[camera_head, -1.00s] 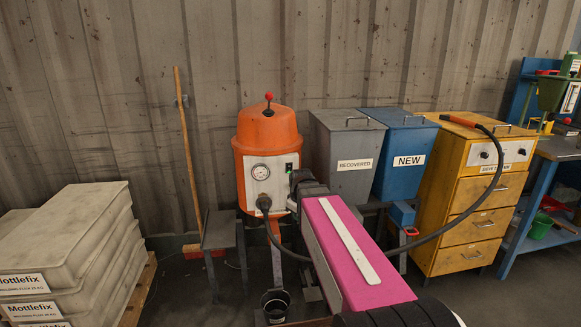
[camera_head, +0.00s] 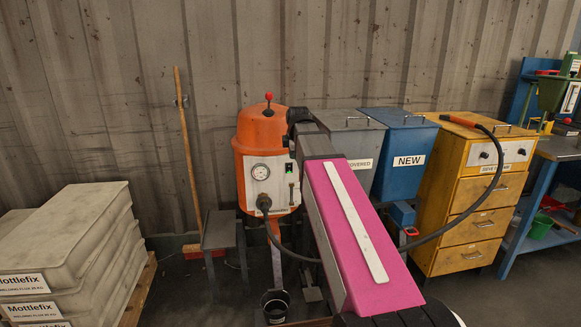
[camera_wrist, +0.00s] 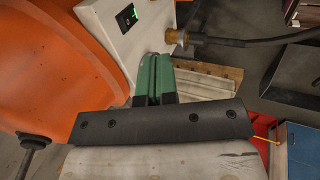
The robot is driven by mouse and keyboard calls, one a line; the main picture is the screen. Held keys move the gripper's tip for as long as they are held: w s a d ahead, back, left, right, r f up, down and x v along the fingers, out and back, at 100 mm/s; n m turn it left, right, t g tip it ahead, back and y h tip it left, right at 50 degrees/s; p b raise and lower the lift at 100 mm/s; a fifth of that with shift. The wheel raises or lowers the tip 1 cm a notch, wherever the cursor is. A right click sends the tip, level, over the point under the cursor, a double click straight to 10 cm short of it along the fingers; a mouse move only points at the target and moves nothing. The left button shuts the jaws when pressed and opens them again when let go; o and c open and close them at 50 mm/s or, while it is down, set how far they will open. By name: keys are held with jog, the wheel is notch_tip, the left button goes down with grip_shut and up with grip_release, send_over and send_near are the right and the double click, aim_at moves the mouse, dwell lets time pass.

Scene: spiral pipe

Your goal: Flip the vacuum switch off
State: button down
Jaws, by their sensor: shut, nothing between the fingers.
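The vacuum is an orange drum (camera_head: 262,130) with a white front panel (camera_head: 272,188). The switch (camera_head: 289,168) is a small black unit on the panel's upper right, right of the round gauge, and shows a green light. In the wrist view the switch (camera_wrist: 127,17) is at the top, glowing green, on the panel (camera_wrist: 108,32). My gripper (camera_wrist: 151,62) shows its green fingers together, empty, pointing toward the panel's lower edge. They look apart from the switch; exact depth is unclear. In the head view I cannot make out the fingertips.
A dark hose (camera_head: 285,247) leaves a connector (camera_head: 264,203) on the panel. Grey (camera_head: 345,140) and blue (camera_head: 405,140) bins stand right of the drum. A bucket (camera_head: 275,304) sits below, and a broom (camera_head: 187,150) leans left.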

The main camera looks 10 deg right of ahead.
aim_at(290, 165)
jog(key=shift+w, duration=0.1)
dwell(0.3)
jog(key=x, duration=0.3)
jog(key=w+x, duration=0.1)
jog(key=x, duration=0.3)
jog(key=w+r+x, duration=0.1)
jog(key=x, duration=0.2)
jog(key=shift+w+f, duration=0.3)
jog(key=shift+w, duration=0.65)
jog(key=shift+r, duration=0.1)
jog(key=shift+w+r, duration=0.1)
jog(key=shift+w, duration=0.25)
jog(key=shift+r, duration=0.1)
